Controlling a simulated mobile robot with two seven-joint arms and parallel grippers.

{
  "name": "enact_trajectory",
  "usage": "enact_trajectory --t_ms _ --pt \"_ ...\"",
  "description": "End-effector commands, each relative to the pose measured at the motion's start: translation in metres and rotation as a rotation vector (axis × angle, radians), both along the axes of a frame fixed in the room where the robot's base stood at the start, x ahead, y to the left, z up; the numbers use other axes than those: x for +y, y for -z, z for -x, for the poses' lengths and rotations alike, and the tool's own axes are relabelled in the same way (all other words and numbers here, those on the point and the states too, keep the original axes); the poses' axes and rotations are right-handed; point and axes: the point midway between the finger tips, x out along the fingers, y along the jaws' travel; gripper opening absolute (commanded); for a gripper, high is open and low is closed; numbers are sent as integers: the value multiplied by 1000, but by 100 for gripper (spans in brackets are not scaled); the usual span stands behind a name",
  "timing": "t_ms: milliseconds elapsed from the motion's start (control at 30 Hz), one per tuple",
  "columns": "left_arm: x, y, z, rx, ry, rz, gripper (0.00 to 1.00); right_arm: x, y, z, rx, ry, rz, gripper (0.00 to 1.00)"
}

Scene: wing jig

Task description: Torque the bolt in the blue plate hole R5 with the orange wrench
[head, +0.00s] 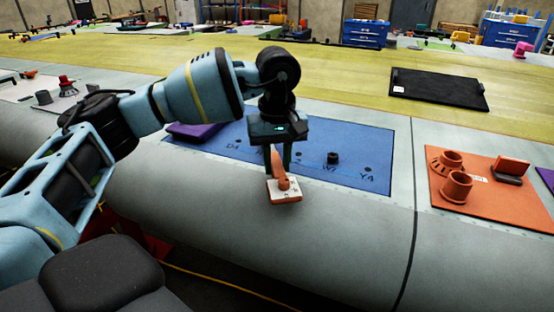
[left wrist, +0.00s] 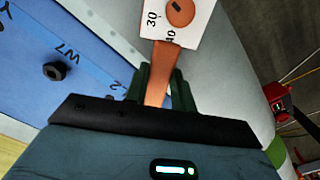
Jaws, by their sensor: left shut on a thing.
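My left gripper (head: 280,162) is shut on the handle of the orange wrench (head: 282,185), which has a white dial head with numbers. The wrench hangs over the front edge of the blue plate (head: 240,150). The left wrist view also shows the orange wrench (left wrist: 163,68) between the fingers, its dial reading 30 and 40. A black bolt (head: 332,158) stands in the blue plate near the label W7, and it also shows in the left wrist view (left wrist: 54,71). My right gripper is out of view.
An orange mat (head: 480,205) with orange cups and a block lies to the right. A purple item (head: 190,131) lies at the plate's left end. A black tray (head: 440,92) sits on the yellow-green surface behind. The curved grey wing edge in front is clear.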

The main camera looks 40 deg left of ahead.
Motion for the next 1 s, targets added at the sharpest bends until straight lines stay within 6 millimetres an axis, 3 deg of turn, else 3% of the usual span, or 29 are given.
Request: enact_trajectory --t_ms 467,1000 --pt "0 14 0 0 -1 0 0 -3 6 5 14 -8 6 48" --pt "8 15 7 1 71 1 0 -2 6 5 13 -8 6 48"
